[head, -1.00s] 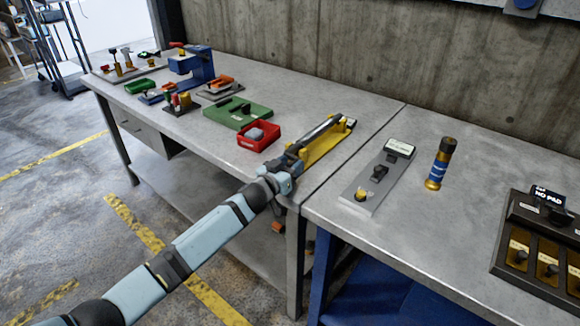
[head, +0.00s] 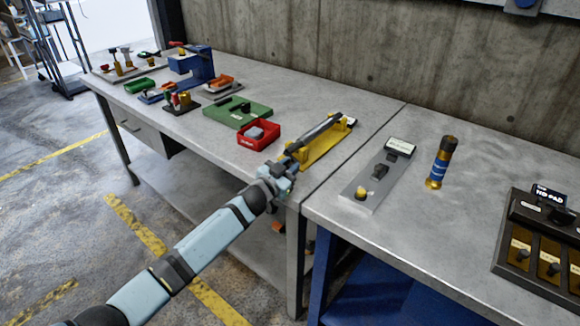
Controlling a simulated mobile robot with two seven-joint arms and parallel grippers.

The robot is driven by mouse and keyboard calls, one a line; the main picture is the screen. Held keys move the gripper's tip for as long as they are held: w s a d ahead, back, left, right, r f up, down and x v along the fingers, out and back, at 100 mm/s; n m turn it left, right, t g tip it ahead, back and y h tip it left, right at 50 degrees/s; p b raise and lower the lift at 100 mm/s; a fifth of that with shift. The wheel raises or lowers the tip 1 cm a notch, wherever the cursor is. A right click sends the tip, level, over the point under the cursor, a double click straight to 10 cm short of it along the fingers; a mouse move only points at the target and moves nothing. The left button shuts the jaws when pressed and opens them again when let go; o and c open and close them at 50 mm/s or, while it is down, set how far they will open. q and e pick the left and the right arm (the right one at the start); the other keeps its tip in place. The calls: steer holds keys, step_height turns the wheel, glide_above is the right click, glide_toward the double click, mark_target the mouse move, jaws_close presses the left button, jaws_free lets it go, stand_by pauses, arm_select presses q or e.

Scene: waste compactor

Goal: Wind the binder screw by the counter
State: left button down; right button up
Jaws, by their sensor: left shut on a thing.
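A yellow base (head: 333,139) with a long grey rod (head: 322,128) along its top sits at the right end of the left bench. The rod appears to be the binder screw. My left gripper (head: 290,161) is at the near end of this rod and is shut on it. The fingertips are small and partly hidden by the wrist. A grey plate (head: 358,194) with black parts and a white label block (head: 400,147) lies on the right bench; I cannot tell whether it is the counter. My right gripper is not in view.
A red tray (head: 259,143) holding a grey piece and a green fixture (head: 237,112) stand left of the yellow base. A blue press (head: 195,66) is farther back. A blue and gold cylinder (head: 440,163) and a dark panel (head: 540,240) are on the right bench.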

arm_select(q)
steer(key=shift+f+m, duration=0.15)
steer(key=shift+m, duration=0.15)
steer(key=c, duration=1)
jaws_free()
steer(key=shift+o, duration=0.2)
steer(key=p+v, duration=0.1)
steer(key=v, duration=1.3)
steer(key=shift+f, duration=0.1)
